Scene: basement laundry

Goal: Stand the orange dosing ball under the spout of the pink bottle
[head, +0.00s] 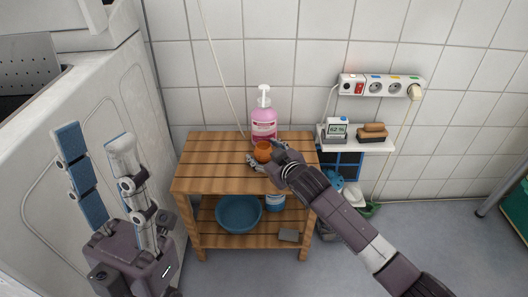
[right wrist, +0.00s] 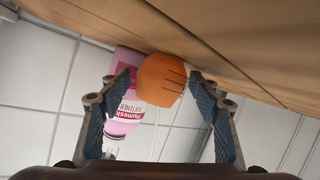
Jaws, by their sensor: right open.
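The pink bottle (head: 264,122) with a white pump spout stands at the back of the slatted wooden table. The orange dosing ball (head: 263,152) rests on the tabletop just in front of it. My right gripper (head: 265,157) is at the ball, low over the table. In the right wrist view the orange ball (right wrist: 160,80) sits between the two open fingers (right wrist: 163,85), with a gap at the right finger; contact on the left side is unclear. The pink bottle (right wrist: 126,100) shows behind it, partly hidden. My left gripper (head: 92,135) is open and empty, left of the table.
The wooden table (head: 205,160) has free room on its left. Its lower shelf holds a blue basin (head: 239,215) and a blue-labelled tub (head: 276,202). A white wall shelf (head: 352,146) with a small display and a brown brush is at the right, below a power strip (head: 380,87).

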